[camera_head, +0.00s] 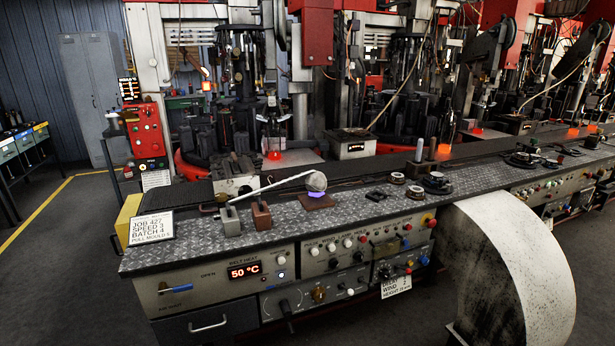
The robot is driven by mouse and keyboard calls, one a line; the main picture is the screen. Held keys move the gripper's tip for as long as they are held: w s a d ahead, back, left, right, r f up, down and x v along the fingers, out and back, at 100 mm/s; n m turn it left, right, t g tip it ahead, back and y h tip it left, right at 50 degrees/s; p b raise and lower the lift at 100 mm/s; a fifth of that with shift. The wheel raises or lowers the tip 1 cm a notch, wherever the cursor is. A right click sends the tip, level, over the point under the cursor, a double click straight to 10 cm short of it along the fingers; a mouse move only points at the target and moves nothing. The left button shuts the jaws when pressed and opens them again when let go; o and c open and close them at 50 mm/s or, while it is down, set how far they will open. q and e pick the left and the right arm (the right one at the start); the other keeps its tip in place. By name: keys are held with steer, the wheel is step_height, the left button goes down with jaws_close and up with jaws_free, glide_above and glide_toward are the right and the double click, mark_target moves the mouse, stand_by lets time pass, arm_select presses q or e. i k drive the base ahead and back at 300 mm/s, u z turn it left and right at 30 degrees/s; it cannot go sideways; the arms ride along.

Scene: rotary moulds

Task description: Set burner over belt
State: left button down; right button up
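Neither of my grippers is in view. A dark belt strip (385,165) runs behind the console top. No part is labelled as a burner. A thin pale rod (270,186) slopes up to the right, from near a grey block (230,220) to a rounded grey lump (316,181). A violet-blue glow (316,194) shows under the lump, above a brown plate (317,202) on the console top. I cannot tell whether the rod and lump are joined. The console front has a "BELT HEAT" display (244,271) reading 50 °C and a blue-handled valve (176,288).
The console's patterned metal top (190,246) carries a brown block (261,214), several small round fittings and a job card (152,228). Rotary machines with glowing orange spots stand behind. A large pale curved sheet (520,260) blocks the right front. Floor is open at left.

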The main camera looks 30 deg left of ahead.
mark_target(316, 182)
steer(key=u, duration=1.1)
steer(key=k, duration=0.65)
steer(key=u, duration=0.65)
steer(key=i, duration=1.3)
steer(key=z, duration=0.05)
